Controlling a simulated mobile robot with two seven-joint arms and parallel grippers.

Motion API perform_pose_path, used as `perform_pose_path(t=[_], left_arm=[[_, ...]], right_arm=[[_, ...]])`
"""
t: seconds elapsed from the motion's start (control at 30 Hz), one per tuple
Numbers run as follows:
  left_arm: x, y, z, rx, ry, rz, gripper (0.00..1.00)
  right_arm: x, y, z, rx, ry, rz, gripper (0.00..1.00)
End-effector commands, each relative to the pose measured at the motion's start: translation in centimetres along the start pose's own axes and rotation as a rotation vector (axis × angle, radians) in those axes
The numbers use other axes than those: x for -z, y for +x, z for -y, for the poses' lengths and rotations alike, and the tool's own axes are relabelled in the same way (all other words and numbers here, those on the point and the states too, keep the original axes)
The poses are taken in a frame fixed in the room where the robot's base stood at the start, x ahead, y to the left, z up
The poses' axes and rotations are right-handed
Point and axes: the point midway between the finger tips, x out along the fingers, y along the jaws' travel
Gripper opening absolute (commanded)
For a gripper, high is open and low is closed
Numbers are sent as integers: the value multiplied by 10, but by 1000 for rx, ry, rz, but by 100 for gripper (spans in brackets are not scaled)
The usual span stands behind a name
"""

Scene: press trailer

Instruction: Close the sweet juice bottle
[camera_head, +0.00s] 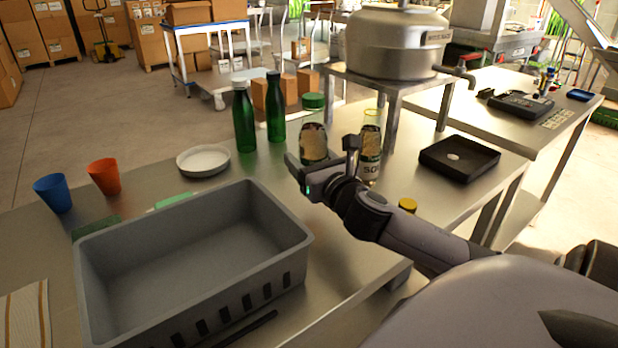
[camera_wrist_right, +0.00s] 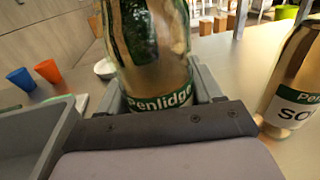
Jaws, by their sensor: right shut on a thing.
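My right gripper (camera_head: 325,172) is shut around a clear bottle (camera_head: 313,142) with a green cap on its top in the head view. In the right wrist view this bottle (camera_wrist_right: 158,50) stands upright between the fingers, its green label band reading "Penlidge"; its top is cut off there. I cannot read a flavour on it. A second clear bottle (camera_head: 371,145) with a label starting "SO" stands just right of the gripper, with a yellowish rim and no cap seen; it also shows in the wrist view (camera_wrist_right: 295,75). A yellow cap (camera_head: 407,205) lies on the table. My left gripper is out of view.
A grey crate (camera_head: 300,238) fills the front left of the steel table. Two green bottles (camera_head: 244,120) (camera_head: 275,110) and a white dish (camera_head: 204,160) stand behind it. Blue (camera_head: 53,194) and orange (camera_head: 104,177) cups are left. A black tray (camera_head: 480,165) and metal stand (camera_head: 398,88) are right.

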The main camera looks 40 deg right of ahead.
Motion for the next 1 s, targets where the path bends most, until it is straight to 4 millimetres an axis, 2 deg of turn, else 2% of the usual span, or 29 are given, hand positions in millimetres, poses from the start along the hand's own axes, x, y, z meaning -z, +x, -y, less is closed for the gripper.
perform_pose_path(t=[0.3,0.73,0.77,0.8,0.83,1.0], left_arm=[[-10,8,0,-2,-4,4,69],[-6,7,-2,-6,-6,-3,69],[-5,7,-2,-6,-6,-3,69],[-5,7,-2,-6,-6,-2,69],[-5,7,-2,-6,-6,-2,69],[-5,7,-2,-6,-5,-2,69]], right_arm=[[39,0,0,2,2,2,0],[44,0,0,0,-1,4,0],[46,0,0,0,-1,-2,72],[46,0,0,0,0,-2,85],[46,0,0,0,0,-2,91],[46,0,0,0,0,-2,91]])
